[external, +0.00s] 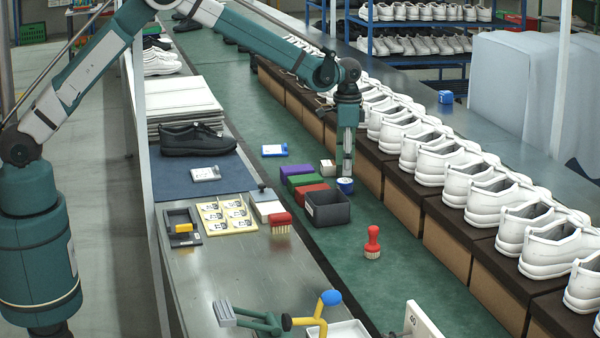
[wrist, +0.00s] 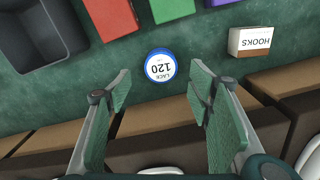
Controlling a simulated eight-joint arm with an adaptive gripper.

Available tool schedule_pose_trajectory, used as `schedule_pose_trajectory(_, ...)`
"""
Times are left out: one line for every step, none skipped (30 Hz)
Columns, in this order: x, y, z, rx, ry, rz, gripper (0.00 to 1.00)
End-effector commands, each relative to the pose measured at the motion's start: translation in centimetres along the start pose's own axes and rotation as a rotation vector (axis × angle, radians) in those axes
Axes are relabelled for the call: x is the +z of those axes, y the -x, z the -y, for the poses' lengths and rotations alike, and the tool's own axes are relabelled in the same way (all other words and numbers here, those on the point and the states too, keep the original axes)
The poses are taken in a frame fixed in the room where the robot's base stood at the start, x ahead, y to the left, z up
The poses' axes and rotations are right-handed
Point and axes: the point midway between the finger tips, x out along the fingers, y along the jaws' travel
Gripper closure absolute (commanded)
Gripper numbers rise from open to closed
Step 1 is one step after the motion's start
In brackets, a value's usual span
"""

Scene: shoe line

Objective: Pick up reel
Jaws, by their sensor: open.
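The reel (external: 345,186) is a small blue and white disc on the green belt, below my gripper in the external view. The reel lies just ahead of the fingertips.
A dark open bin (external: 327,208) and red (external: 308,193), green and purple blocks stand left of the reel. A shoe row (external: 440,158) on brown boxes borders the belt. A red-handled brush (external: 373,242) stands nearer.

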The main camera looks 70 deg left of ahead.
Motion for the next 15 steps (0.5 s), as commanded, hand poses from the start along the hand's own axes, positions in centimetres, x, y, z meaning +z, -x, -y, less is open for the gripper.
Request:
schedule_pose_trajectory(0.0, -0.6, 0.0, 0.000, 0.000, 0.000, 0.48)
schedule_pose_trajectory(0.0, -0.8, 0.0, 0.000, 0.000, 0.000, 0.48)
schedule_pose_trajectory(0.0, -1.1, 0.0, 0.000, 0.000, 0.000, 0.48)
schedule_pose_trajectory(0.0, -1.3, 0.0, 0.000, 0.000, 0.000, 0.48)
schedule_pose_trajectory(0.0, -1.4, 0.0, 0.000, 0.000, 0.000, 0.48)
schedule_pose_trajectory(0.0, -1.5, 0.0, 0.000, 0.000, 0.000, 0.48)
schedule_pose_trajectory(0.0, -1.6, 0.0, 0.000, 0.000, 0.000, 0.48)
schedule_pose_trajectory(0.1, -1.6, 0.0, 0.000, 0.000, 0.000, 0.48)
schedule_pose_trajectory(0.1, -1.6, 0.0, 0.000, 0.000, 0.000, 0.48)
schedule_pose_trajectory(0.0, -1.6, 0.0, 0.000, 0.000, 0.000, 0.48)
schedule_pose_trajectory(0.0, -1.6, 0.0, 0.000, 0.000, 0.000, 0.48)
schedule_pose_trajectory(0.0, -1.6, 0.0, 0.000, 0.000, 0.000, 0.48)
schedule_pose_trajectory(0.0, -1.6, 0.0, 0.000, 0.000, 0.000, 0.48)
schedule_pose_trajectory(0.0, -1.6, 0.0, 0.000, 0.000, 0.000, 0.48)
schedule_pose_trajectory(0.0, -1.6, 0.0, 0.000, 0.000, 0.000, 0.48)
